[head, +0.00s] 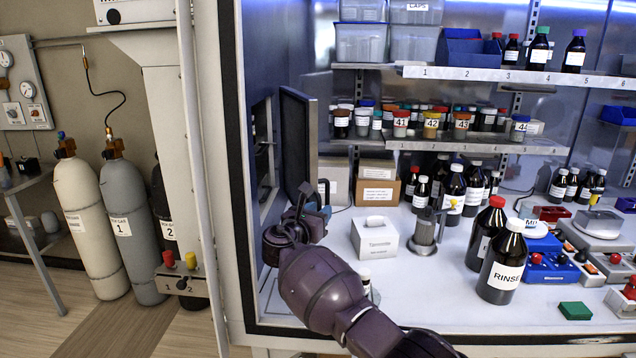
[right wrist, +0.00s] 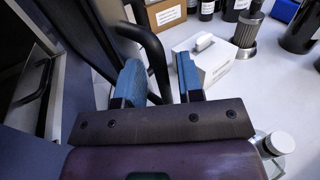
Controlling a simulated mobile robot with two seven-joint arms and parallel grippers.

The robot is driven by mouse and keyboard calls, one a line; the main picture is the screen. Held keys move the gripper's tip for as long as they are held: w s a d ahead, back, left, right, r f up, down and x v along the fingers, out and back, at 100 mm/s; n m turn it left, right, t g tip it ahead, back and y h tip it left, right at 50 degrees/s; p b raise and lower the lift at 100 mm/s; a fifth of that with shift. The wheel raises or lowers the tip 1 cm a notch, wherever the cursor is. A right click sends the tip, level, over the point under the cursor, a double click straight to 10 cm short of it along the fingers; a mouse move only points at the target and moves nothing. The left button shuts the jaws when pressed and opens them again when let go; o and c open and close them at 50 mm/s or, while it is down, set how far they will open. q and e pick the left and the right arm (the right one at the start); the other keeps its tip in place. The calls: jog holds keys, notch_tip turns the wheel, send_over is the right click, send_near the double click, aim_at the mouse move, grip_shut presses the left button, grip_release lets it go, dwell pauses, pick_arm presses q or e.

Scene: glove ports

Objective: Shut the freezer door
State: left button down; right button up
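The freezer door (head: 298,142) is a dark upright panel standing open at the left wall, swung out into the workspace. It also shows in the right wrist view (right wrist: 88,40). My right gripper (head: 314,200) is at the lower part of the door. In the right wrist view its two blue fingers (right wrist: 160,78) are apart. A black curved handle (right wrist: 150,45) runs down between them, close to the left finger; I cannot tell whether it touches. The freezer opening (head: 263,150) shows left of the door. My left gripper is not in view.
A white tissue box (head: 375,238) stands right of my gripper, beside a grey metal cylinder (head: 424,228). Dark bottles, including one marked RINSE (head: 502,265), stand further right. Shelves (head: 490,145) with jars line the back.

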notch_tip(320, 180, up, 20)
jog(key=shift+f, duration=0.15)
dwell(0.3)
jog(key=shift+c, duration=0.3)
